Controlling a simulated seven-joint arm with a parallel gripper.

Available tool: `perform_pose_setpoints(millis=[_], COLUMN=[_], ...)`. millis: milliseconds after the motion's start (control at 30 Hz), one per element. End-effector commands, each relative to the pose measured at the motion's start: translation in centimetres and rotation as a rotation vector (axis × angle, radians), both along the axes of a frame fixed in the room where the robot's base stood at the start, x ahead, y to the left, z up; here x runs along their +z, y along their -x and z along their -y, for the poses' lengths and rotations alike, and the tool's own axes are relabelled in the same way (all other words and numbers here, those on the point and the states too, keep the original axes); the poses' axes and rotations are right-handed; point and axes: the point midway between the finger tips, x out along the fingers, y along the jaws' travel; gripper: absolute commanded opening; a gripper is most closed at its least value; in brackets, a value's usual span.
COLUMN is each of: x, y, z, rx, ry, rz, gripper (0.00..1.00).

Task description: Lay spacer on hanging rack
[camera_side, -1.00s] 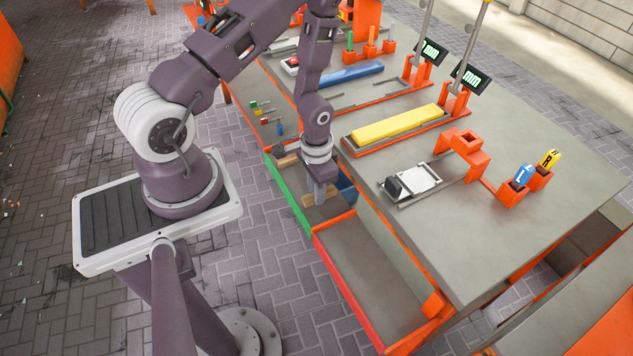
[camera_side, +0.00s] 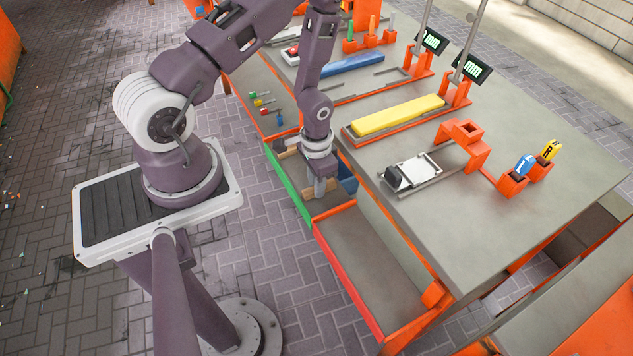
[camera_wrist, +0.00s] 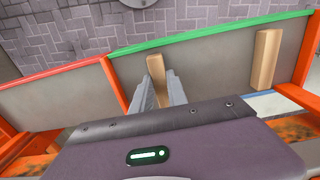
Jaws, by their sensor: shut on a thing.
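A tan wooden-looking piece (camera_wrist: 157,72), taken as the spacer, is between my gripper's fingers in the wrist view. My gripper (camera_wrist: 157,92) is shut on it and reaches down into the green-rimmed bin (camera_wrist: 200,42). A second tan piece (camera_wrist: 267,60) lies in the same bin, farther right. In the side view my gripper (camera_side: 320,187) points down into this bin beside the bench, and the held piece is partly hidden by the fingers. I cannot tell which fixture is the hanging rack.
A red-rimmed bin (camera_side: 346,281) with a bare floor adjoins the green one. The grey bench (camera_side: 520,240) rises beside the bins. It carries a yellow bar (camera_side: 399,116), a blue bar (camera_side: 357,64), an orange bracket (camera_side: 466,143) and small tag holders (camera_side: 512,184).

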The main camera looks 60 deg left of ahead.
Motion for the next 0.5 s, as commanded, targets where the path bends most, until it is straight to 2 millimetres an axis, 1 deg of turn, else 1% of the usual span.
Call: perform_pose_setpoints(millis=[167, 200, 300, 500], x=[-0.37, -0.34, -0.33, -0.32], y=[-0.02, -0.03, -0.02, -0.01], z=[-0.01, -0.01, -0.01, 0.00], rx=[0.000, 0.000, 0.000, 0.000], ry=[0.000, 0.000, 0.000, 0.000], rz=[0.001, 0.001, 0.001, 0.000], gripper=[0.00, 0.27, 0.44, 0.44])
